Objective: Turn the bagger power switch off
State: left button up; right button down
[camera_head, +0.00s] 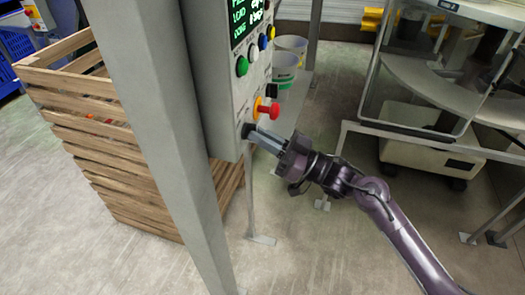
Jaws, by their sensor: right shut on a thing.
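The bagger control box (203,85) hangs on a grey post at the upper middle. Its right-facing panel carries coloured buttons and, at the bottom, a black power switch knob (247,131). My right gripper (258,136) reaches in from the lower right. Its fingers are shut on the black knob, whose far part they partly hide. I cannot tell which position the knob is turned to. My left gripper is not in view.
A red emergency button (269,110) sticks out just above my right gripper. The grey post (155,110) stands left of it. A wooden crate (105,165) is at left, a metal frame (420,139) at right.

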pick_arm(q)
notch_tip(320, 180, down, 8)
jog(key=b, duration=0.7)
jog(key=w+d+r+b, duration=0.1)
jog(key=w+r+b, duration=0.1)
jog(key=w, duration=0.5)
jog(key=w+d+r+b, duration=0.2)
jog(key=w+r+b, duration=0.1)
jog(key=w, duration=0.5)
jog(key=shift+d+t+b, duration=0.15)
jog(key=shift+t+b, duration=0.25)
jog(key=shift+b, duration=0.15)
pick_arm(e)
jog(key=shift+w+d+n+g, duration=0.1)
jog(key=shift+n+g, duration=1.1)
jog(key=shift+n, duration=1.25)
jog(key=shift+w+a+n+g, duration=0.1)
jog(key=shift+n+g, duration=1.1)
jog(key=shift+n, duration=1.3)
jog(key=shift+w+d+n+g, duration=0.1)
jog(key=shift+n+g, duration=1.1)
jog(key=shift+n, duration=1.25)
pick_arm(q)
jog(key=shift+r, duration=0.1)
pick_arm(e)
jog(key=c, duration=1.5)
grip_release()
